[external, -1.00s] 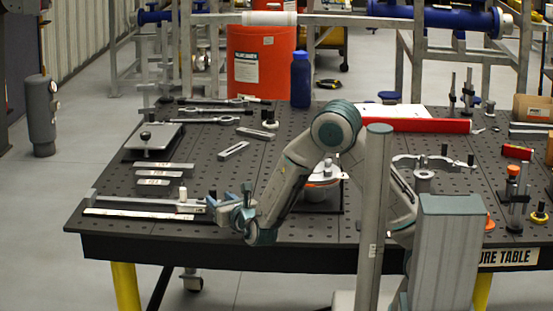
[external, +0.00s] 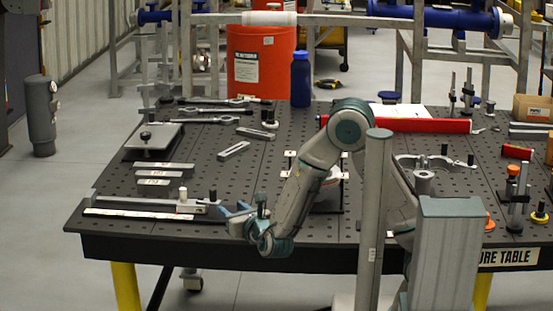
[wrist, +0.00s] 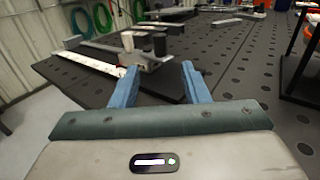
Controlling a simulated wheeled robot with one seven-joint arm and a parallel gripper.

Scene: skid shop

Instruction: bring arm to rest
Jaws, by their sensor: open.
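My gripper (external: 238,213) is at the front left part of the dark perforated table (external: 230,190), low and close to the front edge, with its fingers pointing left. In the wrist view my gripper (wrist: 160,85) has its two blue fingers spread apart with nothing between them. Just beyond the fingertips lies a long bar clamp (external: 150,203), which also shows in the wrist view (wrist: 146,62), with upright posts at its near end.
A white-faced ruler (external: 135,214) lies along the front left edge. Flat metal bars (external: 160,174) and a plate with a knob (external: 153,140) lie farther back. A blue bottle (external: 300,80) and an orange bucket (external: 262,65) stand at the back. Bare table lies right of the bars.

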